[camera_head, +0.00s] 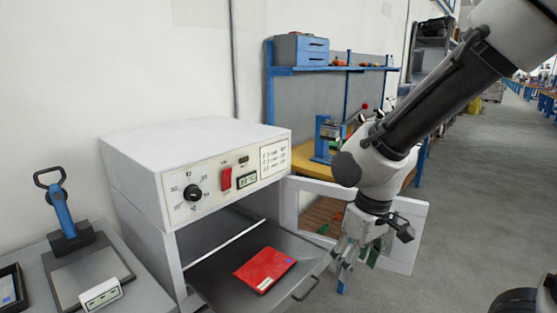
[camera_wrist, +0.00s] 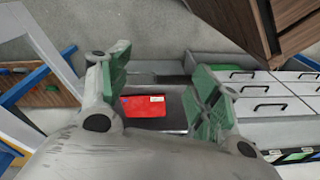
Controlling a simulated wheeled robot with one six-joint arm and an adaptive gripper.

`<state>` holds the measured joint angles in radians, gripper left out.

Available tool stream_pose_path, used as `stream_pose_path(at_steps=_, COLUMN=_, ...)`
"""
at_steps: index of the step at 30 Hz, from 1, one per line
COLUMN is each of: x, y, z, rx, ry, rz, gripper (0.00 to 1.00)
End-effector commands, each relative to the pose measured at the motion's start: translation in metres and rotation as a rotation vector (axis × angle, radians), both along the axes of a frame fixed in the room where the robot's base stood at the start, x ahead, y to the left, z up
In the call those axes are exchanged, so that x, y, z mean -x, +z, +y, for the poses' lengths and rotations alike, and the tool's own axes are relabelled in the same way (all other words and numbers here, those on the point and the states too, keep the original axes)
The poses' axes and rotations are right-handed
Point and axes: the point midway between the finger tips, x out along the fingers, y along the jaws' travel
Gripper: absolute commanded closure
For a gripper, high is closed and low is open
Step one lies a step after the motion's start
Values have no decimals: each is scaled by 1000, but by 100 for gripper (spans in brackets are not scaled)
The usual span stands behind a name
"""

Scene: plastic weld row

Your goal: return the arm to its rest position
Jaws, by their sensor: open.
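My gripper (camera_head: 358,250) hangs below my arm, in front of the open oven door at the right of the oven. In the wrist view my gripper (camera_wrist: 155,88) shows its two green-padded fingers spread apart with nothing held between them. A flat red piece (camera_head: 265,269) with a small pale label lies on the pulled-out grey oven tray (camera_head: 222,277). The red piece also shows in the wrist view (camera_wrist: 143,107), beyond the fingers and apart from them.
The white oven (camera_head: 190,165) has its door (camera_head: 405,235) swung open to the right, close to my gripper. A blue-handled press (camera_head: 65,218) stands at the left. A workbench with a blue shelf (camera_head: 345,69) is behind. Open floor (camera_head: 480,200) lies at the right.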

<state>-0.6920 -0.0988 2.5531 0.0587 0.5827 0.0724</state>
Motion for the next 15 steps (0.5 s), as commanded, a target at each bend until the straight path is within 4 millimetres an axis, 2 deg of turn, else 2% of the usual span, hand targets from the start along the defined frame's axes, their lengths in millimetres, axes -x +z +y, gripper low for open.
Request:
stream_pose_path(at_steps=1, x=4, y=22, z=-30, rx=12, ry=-38, rz=7, gripper=37)
stream_pose_path(at_steps=3, x=16, y=48, z=-70, rx=33, ry=-89, rz=18, gripper=37)
stream_pose_path(at_steps=6, x=34, y=83, z=-118, rx=34, ry=-199, rz=-7, gripper=37)
stream_pose_path(at_steps=9, x=44, y=112, z=-154, rx=4, ry=-333, rz=-101, gripper=37)
stream_pose_path(at_steps=12, x=51, y=134, z=-180, rx=-28, ry=-452, rz=-205, gripper=37)
stream_pose_path(at_steps=15, x=59, y=146, z=-197, rx=-39, ry=-532, rz=-265, gripper=37)
